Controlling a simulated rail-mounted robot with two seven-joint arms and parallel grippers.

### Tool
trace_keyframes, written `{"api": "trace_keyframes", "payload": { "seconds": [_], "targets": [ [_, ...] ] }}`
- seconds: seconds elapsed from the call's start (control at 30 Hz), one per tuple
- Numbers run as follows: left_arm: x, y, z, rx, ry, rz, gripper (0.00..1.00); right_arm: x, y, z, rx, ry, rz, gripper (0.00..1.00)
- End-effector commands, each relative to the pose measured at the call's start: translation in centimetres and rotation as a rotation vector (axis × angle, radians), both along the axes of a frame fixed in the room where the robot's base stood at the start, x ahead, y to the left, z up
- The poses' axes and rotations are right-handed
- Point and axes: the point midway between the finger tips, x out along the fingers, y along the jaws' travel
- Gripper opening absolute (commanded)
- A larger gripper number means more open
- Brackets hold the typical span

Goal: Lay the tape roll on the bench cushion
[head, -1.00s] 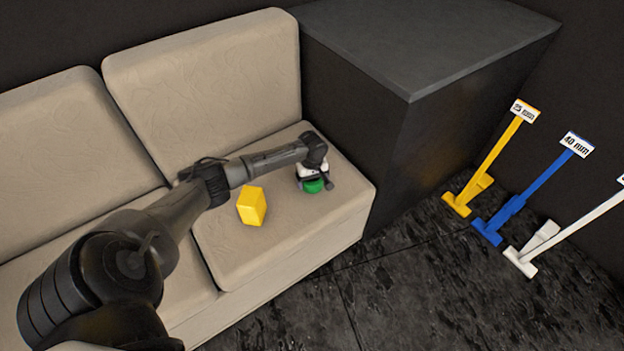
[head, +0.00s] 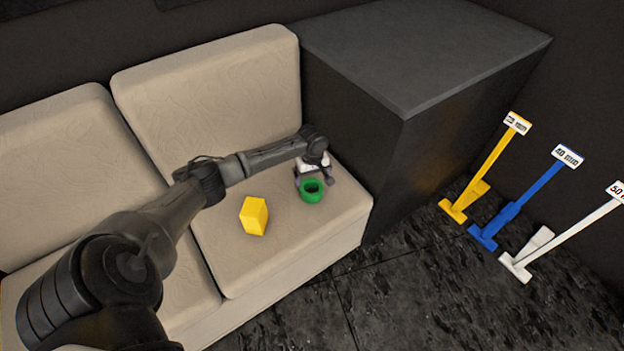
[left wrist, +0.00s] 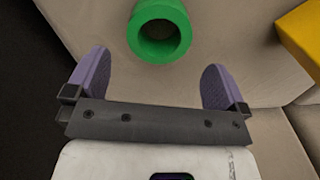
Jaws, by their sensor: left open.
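A green tape roll (head: 312,190) rests on the beige bench cushion (head: 290,262), near its right end. In the left wrist view the tape roll (left wrist: 160,30) shows its open hole and lies just beyond the fingertips. My left gripper (head: 314,177) is right behind the roll. In the left wrist view the left gripper (left wrist: 155,75) has its purple fingers wide apart, with nothing between them. My right gripper is not in view.
A yellow block (head: 254,216) stands on the cushion left of the roll and also shows in the left wrist view (left wrist: 302,38). A dark counter (head: 420,60) stands to the right. Yellow (head: 482,180), blue (head: 520,207) and white (head: 565,238) long-handled tools stand on the floor.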

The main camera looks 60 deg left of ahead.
Motion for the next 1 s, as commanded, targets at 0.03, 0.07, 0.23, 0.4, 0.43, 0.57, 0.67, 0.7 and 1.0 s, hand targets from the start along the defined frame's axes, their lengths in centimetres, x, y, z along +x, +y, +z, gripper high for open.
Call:
{"api": "trace_keyframes", "payload": {
  "seconds": [0.03, 0.07, 0.23, 0.4, 0.43, 0.57, 0.67, 0.7, 1.0],
  "targets": [
    [0.0, 0.0, 1.3, 0.0, 0.001, 0.0, 1.0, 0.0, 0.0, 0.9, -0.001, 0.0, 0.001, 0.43],
    [0.0, 0.0, 1.7, 0.0, 0.001, 0.0, 1.0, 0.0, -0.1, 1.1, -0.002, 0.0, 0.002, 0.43],
    [0.0, 0.0, 3.3, 0.0, 0.001, 0.001, 1.0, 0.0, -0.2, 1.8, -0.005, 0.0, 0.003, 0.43],
    [-0.6, -2.1, 2.4, -0.001, 0.009, -0.081, 1.0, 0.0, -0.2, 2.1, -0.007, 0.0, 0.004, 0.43],
    [-0.9, -3.2, 1.8, -0.002, 0.011, -0.127, 1.0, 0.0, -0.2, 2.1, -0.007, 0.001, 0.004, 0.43],
    [-3.8, -10.9, -2.2, -0.008, 0.009, -0.441, 1.0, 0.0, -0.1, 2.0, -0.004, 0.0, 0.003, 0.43],
    [-7.7, -18.3, -4.6, -0.015, -0.027, -0.743, 1.0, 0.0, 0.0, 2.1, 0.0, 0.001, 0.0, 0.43],
    [-9.5, -20.9, -5.0, -0.015, -0.05, -0.855, 1.0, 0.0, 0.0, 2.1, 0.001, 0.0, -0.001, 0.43],
    [-20.9, -32.2, -1.1, 0.083, -0.235, -1.374, 1.0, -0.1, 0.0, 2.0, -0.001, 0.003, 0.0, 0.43]
  ]
}}
